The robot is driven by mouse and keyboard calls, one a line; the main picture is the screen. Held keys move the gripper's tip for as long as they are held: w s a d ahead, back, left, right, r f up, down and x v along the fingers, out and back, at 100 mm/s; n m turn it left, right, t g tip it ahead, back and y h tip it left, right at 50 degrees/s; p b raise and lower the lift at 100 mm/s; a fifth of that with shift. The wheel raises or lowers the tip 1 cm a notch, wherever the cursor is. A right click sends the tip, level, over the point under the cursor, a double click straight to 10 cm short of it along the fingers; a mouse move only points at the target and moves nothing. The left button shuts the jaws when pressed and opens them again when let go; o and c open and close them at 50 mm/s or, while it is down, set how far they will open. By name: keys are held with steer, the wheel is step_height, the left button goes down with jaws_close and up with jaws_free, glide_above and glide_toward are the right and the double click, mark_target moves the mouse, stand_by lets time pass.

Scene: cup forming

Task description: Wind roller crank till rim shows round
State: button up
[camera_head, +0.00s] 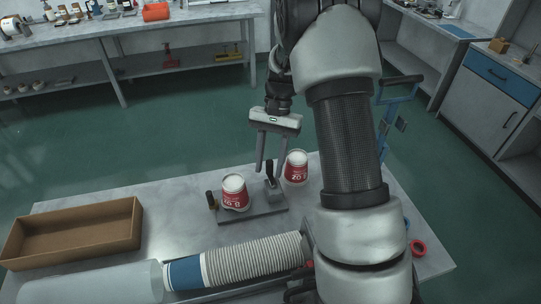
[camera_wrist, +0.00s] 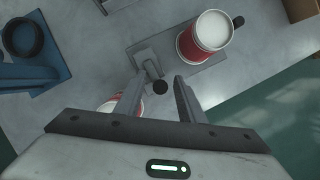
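A red and white paper cup (camera_head: 235,193) sits on a dark grey fixture plate (camera_head: 250,216); it also shows in the wrist view (camera_wrist: 190,43). Beside it a grey block (camera_head: 272,192) carries an upright lever with a black knob (camera_head: 269,171). The knob also shows in the wrist view (camera_wrist: 160,87). My gripper (camera_head: 271,172) is open and points down, with its fingers apart on either side of the knob. In the wrist view a clear gap shows beside the knob; contact cannot be told. The cup's rim faces up, but its shape is too small to judge.
A second red cup (camera_head: 296,168) stands right of the fixture. A small dark handle (camera_head: 211,200) is at the plate's left. Bare tabletop is behind the fixture.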

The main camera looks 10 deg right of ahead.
steer(key=v, duration=1.7)
steer(key=shift+w, duration=0.2)
steer(key=shift+d+r, duration=0.1)
steer(key=shift+r, duration=0.05)
steer(key=s+a+r+n+t+h, duration=0.1)
steer(key=s+a+r+n+t, duration=0.2)
steer(key=s+r, duration=0.7)
steer(key=s+f+n+t, duration=0.1)
steer(key=s+f+t, duration=0.1)
steer(key=s, duration=0.5)
steer(key=s+f+n+t+h, duration=0.1)
steer(key=s+t, duration=0.3)
steer(key=s, duration=0.4)
steer(key=shift+a+f+n, duration=0.3)
steer(key=shift+f+n, duration=0.15)
steer(key=shift+n, duration=0.35)
